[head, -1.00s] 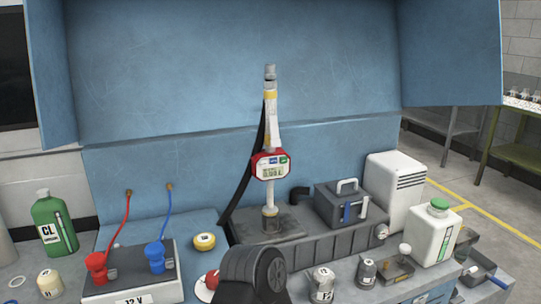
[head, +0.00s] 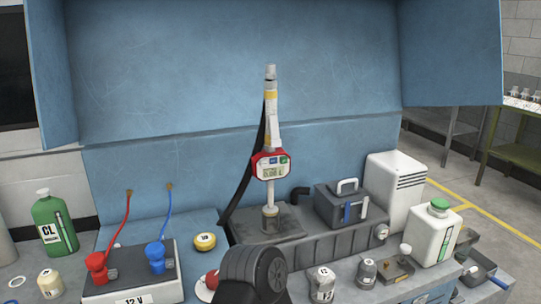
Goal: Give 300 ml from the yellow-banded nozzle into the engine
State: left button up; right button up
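The yellow-banded nozzle (head: 271,95) stands upright in the middle of the head view, with a pale body, a metal end on top and a black hose (head: 246,178) down its left side. A red-framed meter (head: 270,165) sits on it; its display digits are too small to read surely. The lower tube ends at a short neck (head: 270,221) on the grey ribbed engine (head: 325,243). How deep it goes in, and whether fluid flows, I cannot tell. No gripper fingers show on the nozzle or elsewhere.
A dark rounded ribbed shape (head: 255,269) covers the bottom middle, partly hiding a red-topped item. A 12 V battery (head: 130,270) and green bottle (head: 54,223) stand left. A blue panel rises behind.

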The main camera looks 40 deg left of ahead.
pick_arm(q)
grip_shut()
dwell(1.1)
